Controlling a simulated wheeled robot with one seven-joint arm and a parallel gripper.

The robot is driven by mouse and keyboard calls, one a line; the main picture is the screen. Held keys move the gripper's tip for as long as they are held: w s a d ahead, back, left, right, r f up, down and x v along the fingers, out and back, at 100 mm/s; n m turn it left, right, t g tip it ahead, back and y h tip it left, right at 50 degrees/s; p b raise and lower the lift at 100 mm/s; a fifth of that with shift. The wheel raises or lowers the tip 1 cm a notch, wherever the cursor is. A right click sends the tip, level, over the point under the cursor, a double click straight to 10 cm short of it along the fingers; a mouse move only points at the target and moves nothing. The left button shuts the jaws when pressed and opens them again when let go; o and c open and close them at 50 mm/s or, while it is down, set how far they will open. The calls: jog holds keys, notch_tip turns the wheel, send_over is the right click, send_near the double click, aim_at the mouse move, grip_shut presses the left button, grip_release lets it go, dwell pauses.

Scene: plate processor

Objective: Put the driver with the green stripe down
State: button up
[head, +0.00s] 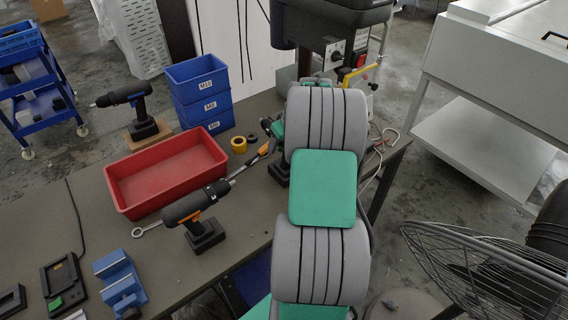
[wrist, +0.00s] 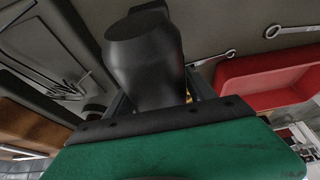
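A dark driver with a green part (head: 277,129) shows just left of my arm in the head view, largely hidden by it. Its black base also shows lower down, and I cannot tell whether it touches the table. In the wrist view the black driver body (wrist: 145,62) fills the space between the dark fingers of my gripper (wrist: 158,97), which looks shut on it. The green stripe is not visible in the wrist view. My gripper is hidden behind the arm in the head view.
The grey table (head: 235,245) has free room at front centre. A driver with an orange stripe (head: 195,212) stands before a red bin (head: 165,172). A blue-striped driver (head: 130,105) stands farther left, near blue bins (head: 200,92). Yellow tape (head: 239,145) and an orange-handled tool (head: 263,149) lie near my arm.

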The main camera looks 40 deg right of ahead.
grip_shut()
dwell(0.5)
jog(key=shift+w+r, duration=0.15)
jog(key=shift+r, duration=0.05)
